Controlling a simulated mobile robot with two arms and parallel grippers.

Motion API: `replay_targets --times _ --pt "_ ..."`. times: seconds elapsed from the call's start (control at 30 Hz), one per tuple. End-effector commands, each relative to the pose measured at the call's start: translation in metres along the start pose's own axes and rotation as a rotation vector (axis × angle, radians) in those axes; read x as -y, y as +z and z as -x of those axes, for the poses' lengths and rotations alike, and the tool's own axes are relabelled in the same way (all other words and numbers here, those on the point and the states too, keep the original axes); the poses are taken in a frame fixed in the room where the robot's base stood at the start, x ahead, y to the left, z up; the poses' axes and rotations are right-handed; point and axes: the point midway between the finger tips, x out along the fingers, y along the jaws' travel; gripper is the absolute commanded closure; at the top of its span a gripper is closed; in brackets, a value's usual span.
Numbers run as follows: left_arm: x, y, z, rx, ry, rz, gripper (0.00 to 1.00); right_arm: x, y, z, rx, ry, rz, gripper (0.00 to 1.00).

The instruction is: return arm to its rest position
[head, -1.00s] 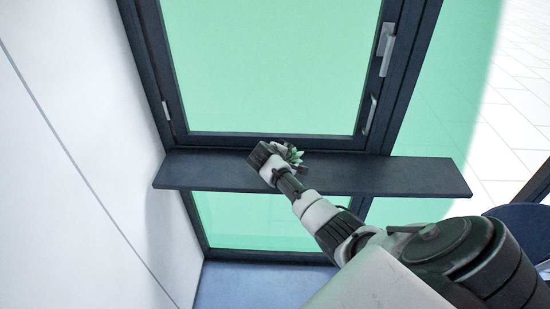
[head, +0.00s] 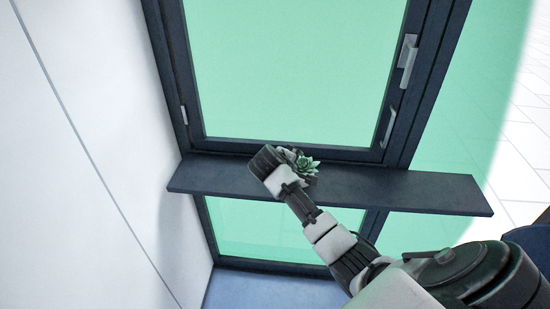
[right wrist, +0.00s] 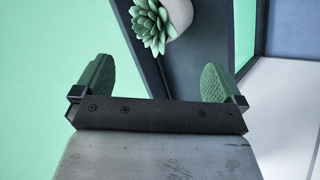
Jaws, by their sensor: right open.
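My right arm reaches in from the lower right in the head view, with its gripper (head: 268,160) over the dark window shelf. The fingertips are hard to make out there. In the right wrist view the gripper (right wrist: 157,80) is open, its two green fingers wide apart with nothing between them. A green succulent (head: 306,163) in a pot shows just beside the gripper. In the right wrist view the succulent (right wrist: 151,24) and its pale pot (right wrist: 179,14) stand beyond the fingertips, apart from them. My left gripper is not in view.
The dark shelf (head: 410,190) runs below a dark-framed window (head: 300,70) with green glass. A silver handle (head: 408,55) is on the frame at the right. A white wall (head: 80,120) stands at the left. The shelf's right part is clear.

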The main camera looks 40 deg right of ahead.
Motion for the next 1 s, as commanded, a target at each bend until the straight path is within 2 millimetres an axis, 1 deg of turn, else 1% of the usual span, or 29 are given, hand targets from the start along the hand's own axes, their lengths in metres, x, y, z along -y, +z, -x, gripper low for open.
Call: replay_targets --times 0.23,0.27,0.37,0.47,0.5,0.57,0.6,0.7,0.8,0.9,1.0 --pt "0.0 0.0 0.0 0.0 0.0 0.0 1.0 0.002 0.001 0.0 -0.001 -0.002 0.0 0.0" --pt "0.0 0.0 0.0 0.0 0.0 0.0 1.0 0.005 0.002 0.001 -0.003 -0.006 0.0 0.0" --pt "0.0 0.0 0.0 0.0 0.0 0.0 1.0 0.029 0.012 0.006 -0.021 -0.043 -0.001 0.0" --pt "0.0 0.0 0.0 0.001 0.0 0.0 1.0 0.073 0.035 0.02 -0.055 -0.121 -0.013 0.0" --pt "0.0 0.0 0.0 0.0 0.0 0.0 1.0 0.094 0.049 0.029 -0.07 -0.165 -0.022 0.0" --pt "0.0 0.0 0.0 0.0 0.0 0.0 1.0 0.124 0.07 0.047 -0.093 -0.235 -0.04 0.0" --pt "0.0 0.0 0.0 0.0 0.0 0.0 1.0 0.143 0.086 0.06 -0.106 -0.286 -0.055 0.0" --pt "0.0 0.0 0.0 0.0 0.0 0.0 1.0 0.177 0.12 0.092 -0.124 -0.398 -0.091 0.0" --pt "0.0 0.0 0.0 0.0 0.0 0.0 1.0 0.196 0.146 0.118 -0.131 -0.481 -0.123 0.0" --pt "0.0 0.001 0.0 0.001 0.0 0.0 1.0 0.209 0.166 0.141 -0.134 -0.548 -0.15 0.0" --pt "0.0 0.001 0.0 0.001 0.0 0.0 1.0 0.217 0.183 0.16 -0.133 -0.602 -0.173 0.0"
